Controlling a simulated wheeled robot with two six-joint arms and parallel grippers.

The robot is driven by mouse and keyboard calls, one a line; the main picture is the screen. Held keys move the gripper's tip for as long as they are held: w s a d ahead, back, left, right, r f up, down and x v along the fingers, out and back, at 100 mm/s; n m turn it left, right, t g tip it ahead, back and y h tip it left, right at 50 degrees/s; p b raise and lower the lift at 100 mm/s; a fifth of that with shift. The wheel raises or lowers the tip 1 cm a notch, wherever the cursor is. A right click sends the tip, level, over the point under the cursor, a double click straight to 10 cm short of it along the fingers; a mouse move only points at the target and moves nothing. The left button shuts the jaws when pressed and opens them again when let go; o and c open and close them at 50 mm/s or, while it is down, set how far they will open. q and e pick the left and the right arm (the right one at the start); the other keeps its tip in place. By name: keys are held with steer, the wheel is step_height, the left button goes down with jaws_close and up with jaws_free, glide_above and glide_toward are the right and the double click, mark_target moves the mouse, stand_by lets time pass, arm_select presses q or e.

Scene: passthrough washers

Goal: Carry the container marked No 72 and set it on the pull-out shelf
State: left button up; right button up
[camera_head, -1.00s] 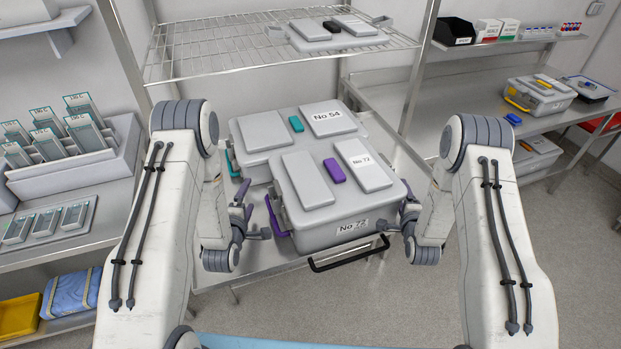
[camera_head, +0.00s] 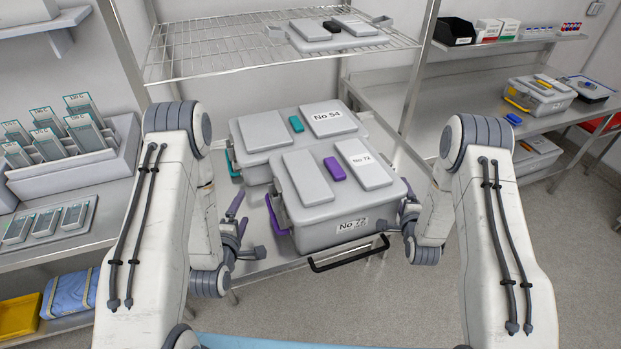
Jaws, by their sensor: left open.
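The grey container marked No 72 (camera_head: 316,196) has a purple tab on its lid and purple side handles. It rests on the metal pull-out shelf (camera_head: 262,262), close to the front edge with the black handle. A second grey container, marked No 54 (camera_head: 262,131), with teal parts, stands directly behind it. My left gripper (camera_head: 250,238) is open and stands left of the No 72 container, apart from its purple handle. My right gripper (camera_head: 405,215) is at the container's right side. Its fingers are partly hidden, so I cannot tell whether it is open or shut.
A steel bench (camera_head: 480,75) with more containers is at the right. A left counter (camera_head: 100,215) holds upright labelled blocks. Floor is free at the right front.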

steer(key=shift+r, duration=0.15)
steer(key=v, duration=1.2)
steer(key=x, duration=1)
steer(key=shift+w+f, duration=0.25)
steer(key=v, duration=1)
steer(key=x, duration=1.1)
steer(key=shift+w, duration=0.15)
arm_select(q)
steer(key=x, duration=1.2)
